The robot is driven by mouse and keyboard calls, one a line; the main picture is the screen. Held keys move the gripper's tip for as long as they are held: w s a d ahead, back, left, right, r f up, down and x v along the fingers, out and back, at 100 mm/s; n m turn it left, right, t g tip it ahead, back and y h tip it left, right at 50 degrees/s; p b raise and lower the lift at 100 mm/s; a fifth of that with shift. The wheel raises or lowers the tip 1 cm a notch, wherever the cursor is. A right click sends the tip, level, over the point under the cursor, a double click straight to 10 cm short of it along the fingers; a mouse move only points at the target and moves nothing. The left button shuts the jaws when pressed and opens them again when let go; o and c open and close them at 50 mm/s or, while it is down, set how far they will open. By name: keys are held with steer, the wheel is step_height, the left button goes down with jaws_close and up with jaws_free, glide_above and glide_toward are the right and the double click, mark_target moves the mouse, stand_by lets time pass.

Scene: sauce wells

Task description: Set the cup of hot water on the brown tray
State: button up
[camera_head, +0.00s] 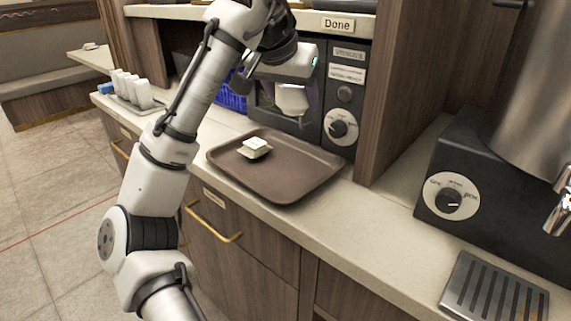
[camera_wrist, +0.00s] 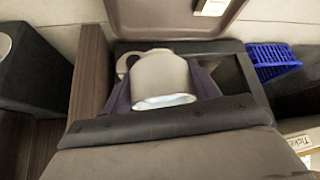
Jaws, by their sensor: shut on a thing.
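The white cup (camera_head: 293,101) is in my gripper (camera_head: 291,94), in front of or partly in the black machine's opening, behind the tray's back edge. In the wrist view the cup (camera_wrist: 160,75) sits between the two dark purple fingers of my gripper (camera_wrist: 162,84), which are shut on it. Its handle points left, and a pale surface shows at its mouth. The brown tray (camera_head: 285,187) lies on the counter, and part of it shows at the top of the wrist view (camera_wrist: 160,18). A small whitish square item (camera_head: 255,147) rests on the tray's left part.
The black machine with a dial (camera_head: 341,130) stands behind the tray. A wood panel (camera_head: 381,100) is close on the right. White containers (camera_head: 132,89) and a blue basket (camera_head: 236,92) are to the left. A metal dispenser (camera_head: 540,80) stands far right. Most of the tray is clear.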

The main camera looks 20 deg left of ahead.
step_height(320, 180, down, 14)
steer(key=shift+f+b, duration=0.25)
steer(key=shift+b, duration=0.35)
steer(key=shift+f, duration=0.2)
steer(key=o, duration=1.1)
steer(key=shift+s+r, duration=0.15)
steer(key=shift+r, duration=0.35)
steer(key=v, duration=1.1)
steer(key=shift+p, duration=0.4)
